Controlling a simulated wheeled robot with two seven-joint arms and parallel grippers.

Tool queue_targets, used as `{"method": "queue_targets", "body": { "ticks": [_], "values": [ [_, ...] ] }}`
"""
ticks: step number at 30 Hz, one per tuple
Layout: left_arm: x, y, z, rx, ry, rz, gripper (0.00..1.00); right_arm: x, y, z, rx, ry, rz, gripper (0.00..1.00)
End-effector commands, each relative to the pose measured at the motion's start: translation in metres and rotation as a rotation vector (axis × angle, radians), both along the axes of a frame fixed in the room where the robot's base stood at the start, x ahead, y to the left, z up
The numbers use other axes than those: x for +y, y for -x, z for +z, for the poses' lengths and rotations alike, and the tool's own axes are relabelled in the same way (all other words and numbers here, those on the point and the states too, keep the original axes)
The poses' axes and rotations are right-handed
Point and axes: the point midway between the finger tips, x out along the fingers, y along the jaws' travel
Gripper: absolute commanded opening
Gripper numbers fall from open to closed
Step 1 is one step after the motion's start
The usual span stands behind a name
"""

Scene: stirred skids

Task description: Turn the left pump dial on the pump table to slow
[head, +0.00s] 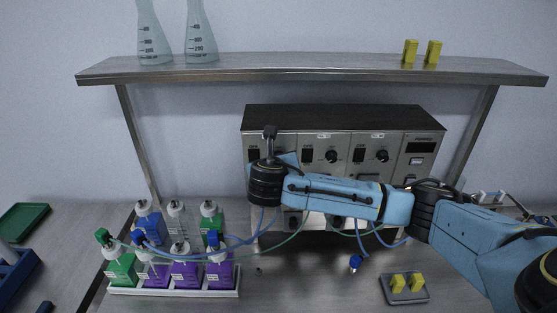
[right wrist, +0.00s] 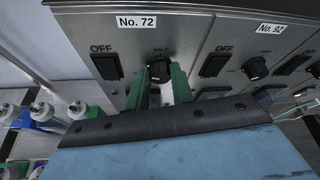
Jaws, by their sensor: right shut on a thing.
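The left pump dial (right wrist: 160,70) is a black knob on the silver panel under the "No. 72" label in the right wrist view. A small mark that looks like "HALF" is above it. My right gripper (right wrist: 160,84) is shut on this dial, with one green finger on each side. Its pointer direction cannot be made out. In the head view my right arm reaches in from the right and hides the left dial. The pump unit (head: 340,117) stands on the table (head: 320,275) below the shelf. My left gripper is not in view.
The middle dial (head: 331,157) and right dial (head: 382,156) are beside the held one, each with a black switch. A white rack (head: 175,292) of several bottles stands at left. A grey tray with yellow pieces (head: 408,299) lies at front right. Thin tubes hang across.

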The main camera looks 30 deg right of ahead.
Motion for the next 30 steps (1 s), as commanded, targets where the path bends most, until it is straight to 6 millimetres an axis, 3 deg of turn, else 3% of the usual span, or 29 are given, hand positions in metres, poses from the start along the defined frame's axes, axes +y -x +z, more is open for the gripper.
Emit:
{"method": "queue_targets", "body": {
  "ticks": [18,30],
  "values": [
    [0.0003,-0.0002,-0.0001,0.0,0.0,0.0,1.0,0.0046,-0.0024,-0.0043,0.292,0.473,0.0,0.01],
    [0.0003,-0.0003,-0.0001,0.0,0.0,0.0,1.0,0.0054,-0.0027,-0.0063,0.394,0.636,0.0,0.01]
  ]
}}
